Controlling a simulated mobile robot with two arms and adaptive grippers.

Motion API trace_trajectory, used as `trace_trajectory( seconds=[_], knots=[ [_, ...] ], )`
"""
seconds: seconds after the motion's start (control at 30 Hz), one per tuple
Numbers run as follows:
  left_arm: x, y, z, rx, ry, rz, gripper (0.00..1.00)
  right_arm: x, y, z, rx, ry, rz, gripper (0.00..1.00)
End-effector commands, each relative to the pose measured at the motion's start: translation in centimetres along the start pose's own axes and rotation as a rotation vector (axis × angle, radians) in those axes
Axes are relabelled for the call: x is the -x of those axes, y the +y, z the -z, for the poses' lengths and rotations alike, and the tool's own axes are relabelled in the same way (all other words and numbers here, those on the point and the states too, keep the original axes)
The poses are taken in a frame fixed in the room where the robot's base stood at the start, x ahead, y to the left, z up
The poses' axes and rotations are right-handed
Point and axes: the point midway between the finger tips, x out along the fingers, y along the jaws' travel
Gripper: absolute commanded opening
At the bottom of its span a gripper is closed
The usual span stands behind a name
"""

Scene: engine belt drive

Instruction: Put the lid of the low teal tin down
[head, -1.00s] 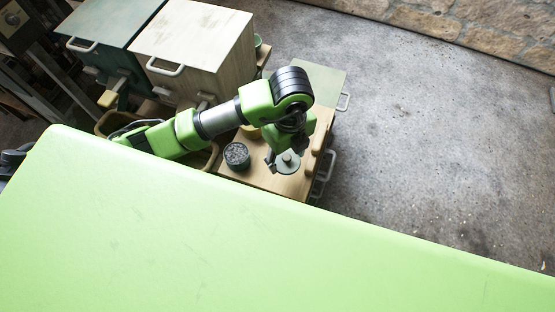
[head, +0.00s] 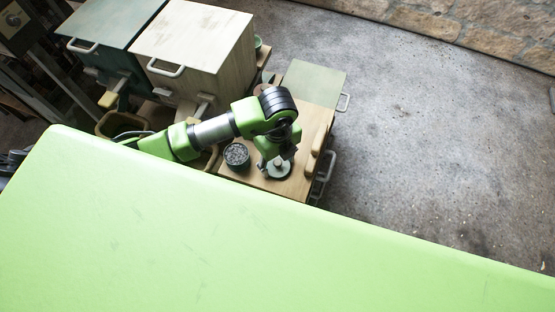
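The low teal tin (head: 237,156) stands uncovered on the wooden top of a low cabinet, with dark grey bits inside. Its round lid (head: 279,172), pale grey-teal with a small knob, is right of the tin and apart from it. My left gripper (head: 278,162) points down over the lid, with its fingers at the knob; it appears shut on it. The lid lies flat at or just above the wood; I cannot tell whether it touches. My wrist hides part of the cabinet top. My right gripper is not in view.
The wooden cabinet top (head: 247,179) has a raised light-wood handle or rail (head: 318,140) near its right edge. A cream box (head: 196,40) and a dark green box (head: 105,25) stand behind. A large green surface (head: 230,245) fills the foreground.

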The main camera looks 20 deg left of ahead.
Motion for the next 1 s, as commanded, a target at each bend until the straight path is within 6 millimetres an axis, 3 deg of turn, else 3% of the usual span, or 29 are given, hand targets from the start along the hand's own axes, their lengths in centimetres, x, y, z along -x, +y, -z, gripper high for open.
trace_trajectory(
  seconds=[0.07, 0.5, 1.0],
  knots=[
    [0.0, 0.0, 0.0, 0.0, 0.0, 0.0, 0.67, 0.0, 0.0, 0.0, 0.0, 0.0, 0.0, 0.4],
    [0.8, -0.1, 0.0, 0.0, -0.001, 0.002, 0.67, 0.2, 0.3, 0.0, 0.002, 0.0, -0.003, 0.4],
    [10.5, -0.1, 0.0, -0.001, -0.002, 0.003, 0.67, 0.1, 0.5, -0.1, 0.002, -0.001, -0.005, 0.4]
  ],
)
